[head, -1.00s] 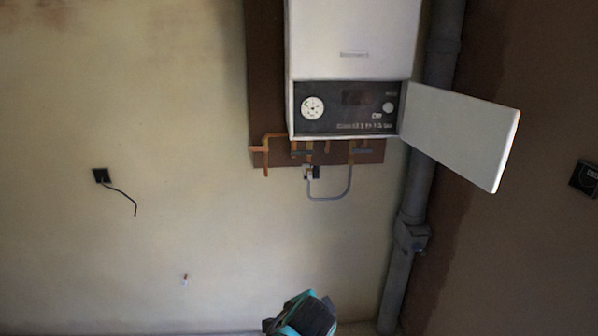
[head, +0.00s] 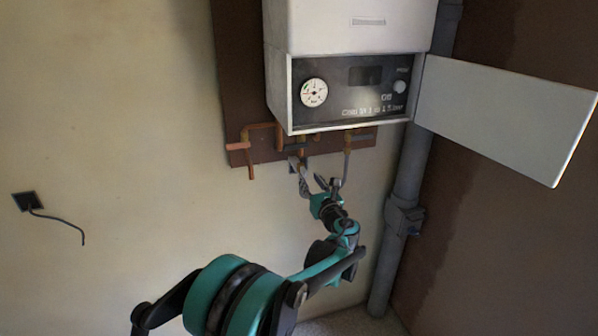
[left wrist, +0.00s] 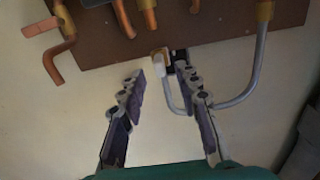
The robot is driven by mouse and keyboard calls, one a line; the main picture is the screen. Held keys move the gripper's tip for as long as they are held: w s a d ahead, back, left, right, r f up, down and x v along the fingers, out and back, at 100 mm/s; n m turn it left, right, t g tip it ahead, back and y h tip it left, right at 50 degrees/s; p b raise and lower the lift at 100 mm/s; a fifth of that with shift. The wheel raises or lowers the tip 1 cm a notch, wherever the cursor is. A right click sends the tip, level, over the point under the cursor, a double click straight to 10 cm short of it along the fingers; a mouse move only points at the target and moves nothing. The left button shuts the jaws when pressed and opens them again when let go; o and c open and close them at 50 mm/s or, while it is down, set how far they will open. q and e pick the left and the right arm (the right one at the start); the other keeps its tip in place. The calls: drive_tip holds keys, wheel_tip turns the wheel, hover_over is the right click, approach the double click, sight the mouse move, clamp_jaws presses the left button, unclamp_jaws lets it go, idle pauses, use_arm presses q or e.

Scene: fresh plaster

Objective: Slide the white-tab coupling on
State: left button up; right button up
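My left gripper (head: 319,183) is open below the boiler, its fingers pointing up towards the pipe ends. In the left wrist view the two fingers (left wrist: 160,76) are apart with nothing between their tips. A small pale tab, which seems to be the white-tab coupling (left wrist: 158,54), shows just beyond and between the tips, at the upper end of a grey looped hose (left wrist: 236,101). The right finger covers part of the hose. I cannot tell how far the coupling sits on its pipe. My right gripper is not in view.
The boiler (head: 350,27) hangs above, its flap (head: 505,112) open to the right. Copper pipes (head: 262,127) stick out below it over a brown board (head: 234,80). A grey drainpipe (head: 412,165) stands at right. A socket with a loose cable (head: 25,201) is at left.

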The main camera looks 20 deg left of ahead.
sight(306, 175)
use_arm(q)
drive_tip(key=b+x, duration=0.1)
drive_tip(key=x, duration=0.5)
drive_tip(key=shift+a, duration=0.1)
